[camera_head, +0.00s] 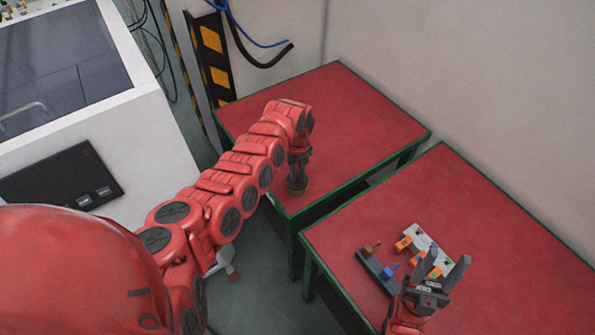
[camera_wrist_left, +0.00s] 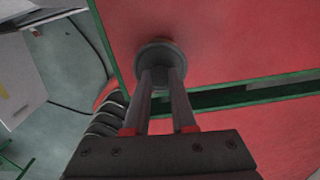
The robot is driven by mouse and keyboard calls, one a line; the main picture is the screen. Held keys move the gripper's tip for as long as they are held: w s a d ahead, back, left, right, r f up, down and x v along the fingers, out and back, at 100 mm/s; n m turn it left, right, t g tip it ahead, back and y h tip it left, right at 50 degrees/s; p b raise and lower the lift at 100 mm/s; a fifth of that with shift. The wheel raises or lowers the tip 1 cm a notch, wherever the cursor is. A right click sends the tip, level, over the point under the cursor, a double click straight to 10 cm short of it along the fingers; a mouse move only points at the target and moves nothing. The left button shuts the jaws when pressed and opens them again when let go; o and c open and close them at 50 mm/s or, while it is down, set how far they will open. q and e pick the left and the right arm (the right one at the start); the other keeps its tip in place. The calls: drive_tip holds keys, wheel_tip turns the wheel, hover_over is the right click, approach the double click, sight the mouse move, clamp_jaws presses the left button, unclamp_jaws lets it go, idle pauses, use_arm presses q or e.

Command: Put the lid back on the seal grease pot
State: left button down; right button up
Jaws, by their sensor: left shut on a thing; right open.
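My left gripper (camera_head: 298,165) points down at the near edge of the far red table. Its fingers are shut on a round dark grey lid (camera_wrist_left: 158,52), which they grip at its middle in the left wrist view. In the head view, a small round brownish body (camera_head: 298,189), which looks like the seal grease pot, shows directly below the fingers near the table edge. The lid hides the pot from the wrist camera, and I cannot tell whether the lid is fully seated. My right gripper (camera_head: 446,264) is open and empty above the nearer red table.
The far red table (camera_head: 350,105) is otherwise bare. A gap (camera_head: 375,178) separates it from the nearer red table (camera_head: 470,205). A dark rack with blue and brown pieces (camera_head: 375,270) and a pale block with orange parts (camera_head: 424,243) lie beside my right gripper.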

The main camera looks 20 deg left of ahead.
use_arm(q)
drive_tip(key=shift+c, duration=0.9)
unclamp_jaws()
drive_tip(key=shift+r, duration=0.1)
drive_tip(key=shift+r+p, duration=3.1)
drive_tip(key=shift+r, duration=0.4)
clamp_jaws()
